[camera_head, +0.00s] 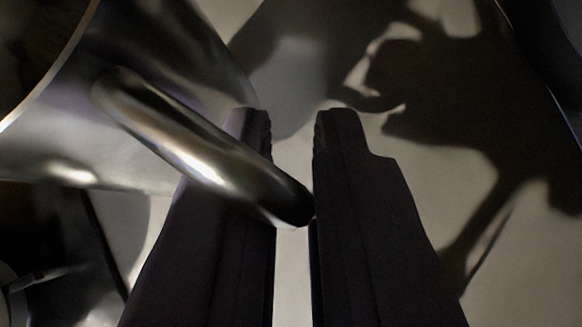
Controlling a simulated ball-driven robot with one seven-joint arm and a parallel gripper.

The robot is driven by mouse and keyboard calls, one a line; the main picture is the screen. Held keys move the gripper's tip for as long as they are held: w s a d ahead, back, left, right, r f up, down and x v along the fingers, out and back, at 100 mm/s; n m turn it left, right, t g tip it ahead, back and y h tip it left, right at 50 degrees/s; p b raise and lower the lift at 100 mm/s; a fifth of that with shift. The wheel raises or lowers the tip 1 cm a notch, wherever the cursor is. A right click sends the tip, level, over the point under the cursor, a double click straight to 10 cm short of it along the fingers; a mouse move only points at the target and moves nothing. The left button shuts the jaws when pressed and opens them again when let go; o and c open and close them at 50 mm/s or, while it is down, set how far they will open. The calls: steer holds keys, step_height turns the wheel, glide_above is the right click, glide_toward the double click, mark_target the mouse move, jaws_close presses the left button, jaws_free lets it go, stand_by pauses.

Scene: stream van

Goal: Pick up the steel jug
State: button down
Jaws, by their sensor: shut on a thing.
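The steel jug (165,35) fills the upper left, a shiny metal body with its rim edge curving at the far left. Its thick rounded handle (195,150) slants down to the right, across the front of my left finger, and its lower end reaches the gap between the fingers. My gripper (293,125) is shut on this handle, with a narrow gap showing between its two dark fingers. The right finger touches or nearly touches the handle's end. The jug's base and most of its rim are out of view.
A pale surface (450,120) lies behind the fingers, with broad dark shadows over its upper right. Dark, unclear shapes (55,280) stand at the lower left. A dark curved edge (552,55) shows at the upper right. The pale area right of the fingers looks clear.

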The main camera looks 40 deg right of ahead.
steer(key=shift+s+a+r, duration=0.1)
steer(key=shift+s+a, duration=0.1)
steer(key=shift+s, duration=0.6)
steer(key=shift+s+a+r, duration=0.1)
steer(key=shift+s+a, duration=0.15)
steer(key=shift+s, duration=0.55)
steer(key=shift+s+a+r, duration=0.1)
steer(key=shift+s+a, duration=0.1)
steer(key=shift+s, duration=0.6)
